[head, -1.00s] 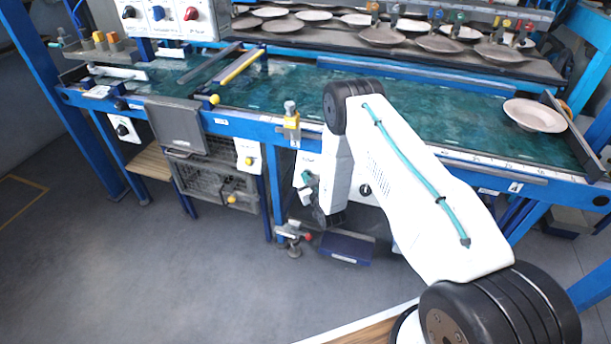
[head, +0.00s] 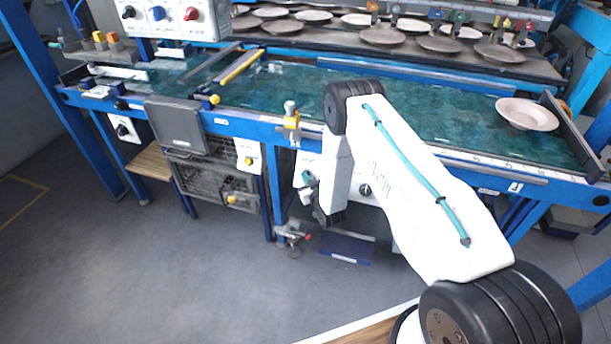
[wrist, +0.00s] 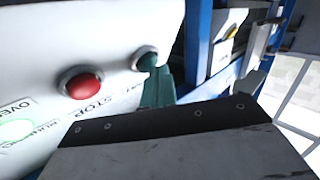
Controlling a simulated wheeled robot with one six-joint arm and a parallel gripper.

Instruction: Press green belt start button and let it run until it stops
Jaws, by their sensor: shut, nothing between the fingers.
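The green button (wrist: 148,61) is on a white control panel (wrist: 115,30) in the wrist view, right of a red stop button (wrist: 80,83). My gripper (wrist: 155,82) is shut and empty, with its teal fingertips at the green button's lower edge. I cannot tell how far the button is pressed in. In the head view my gripper (head: 307,185) is at the panel below the belt's front rail, and the button is hidden there. The green belt (head: 440,110) carries a pale plate (head: 527,114) near its right end.
Several plates (head: 383,35) lie on the dark rack behind the belt. Blue posts (head: 25,60) frame the station. A grey box (head: 175,127) hangs at the front. The floor at left is clear.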

